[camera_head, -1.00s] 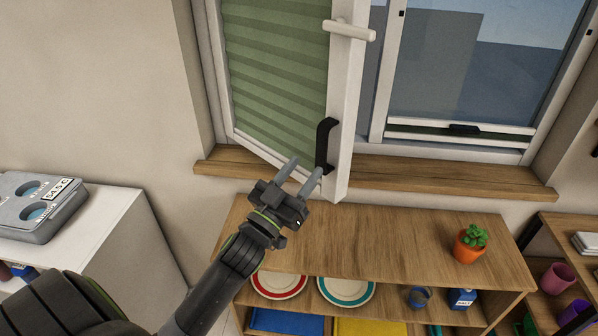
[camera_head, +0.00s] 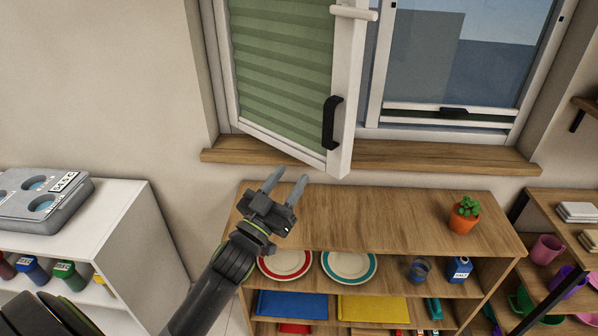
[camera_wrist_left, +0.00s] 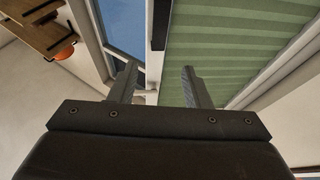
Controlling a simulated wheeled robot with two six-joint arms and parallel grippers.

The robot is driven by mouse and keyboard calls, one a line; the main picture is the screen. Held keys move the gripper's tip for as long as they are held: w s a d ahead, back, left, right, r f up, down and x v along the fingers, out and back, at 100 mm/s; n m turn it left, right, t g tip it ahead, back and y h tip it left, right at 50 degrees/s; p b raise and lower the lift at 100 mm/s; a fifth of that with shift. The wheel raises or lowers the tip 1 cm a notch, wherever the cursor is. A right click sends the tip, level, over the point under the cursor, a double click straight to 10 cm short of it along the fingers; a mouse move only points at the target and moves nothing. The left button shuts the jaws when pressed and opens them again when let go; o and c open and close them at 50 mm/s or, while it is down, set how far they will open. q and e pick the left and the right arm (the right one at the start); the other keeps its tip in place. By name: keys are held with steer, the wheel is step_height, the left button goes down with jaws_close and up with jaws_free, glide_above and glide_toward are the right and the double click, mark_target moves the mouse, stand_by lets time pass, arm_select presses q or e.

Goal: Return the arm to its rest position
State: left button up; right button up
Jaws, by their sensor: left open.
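My left gripper (camera_head: 287,187) is open and empty in the head view, in front of the wooden shelf unit and below the window sash. Its two fingers also show spread apart in the left wrist view (camera_wrist_left: 160,88), with nothing between them. The window sash (camera_head: 345,100) with a green pleated blind (camera_head: 285,75) stands swung open into the room. Its black handle (camera_head: 331,122) is up and right of my fingertips, apart from them. My right gripper is not in the head view.
A wooden sill (camera_head: 430,157) runs under the window. The shelf unit (camera_head: 370,210) below holds a potted plant (camera_head: 464,214), plates and containers. A white cabinet (camera_head: 120,215) with a grey device (camera_head: 45,200) stands left. More shelving (camera_head: 565,205) stands right. The shelf top's middle is bare.

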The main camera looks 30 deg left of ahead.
arm_select(q)
steer(key=shift+s, duration=0.1)
steer(key=w+a+f+n+g+y, duration=0.1)
steer(key=a+f+g+y, duration=0.15)
steer(key=f, duration=0.75)
steer(key=a+f+n+g+y, duration=0.1)
steer(key=a+f+g, duration=0.15)
steer(key=f, duration=0.85)
steer(key=s+a+f+g, duration=0.15)
steer(key=s+f, duration=0.25)
steer(key=f, duration=0.5)
steer(key=s+f+g, duration=0.3)
steer(key=f, duration=0.5)
steer(key=s+f+g, duration=0.4)
steer(key=s+f, duration=0.4)
steer(key=f, duration=0.3)
steer(key=s+d+f+g, duration=0.2)
steer(key=s+f+g, duration=0.2)
steer(key=s, duration=1.1)
steer(key=s+d+f+g, duration=0.2)
steer(key=s+f+g, duration=0.1)
steer(key=s+f, duration=0.8)
steer(key=s, duration=0.4)
steer(key=shift+s+g, duration=0.3)
steer(key=shift+g, duration=0.05)
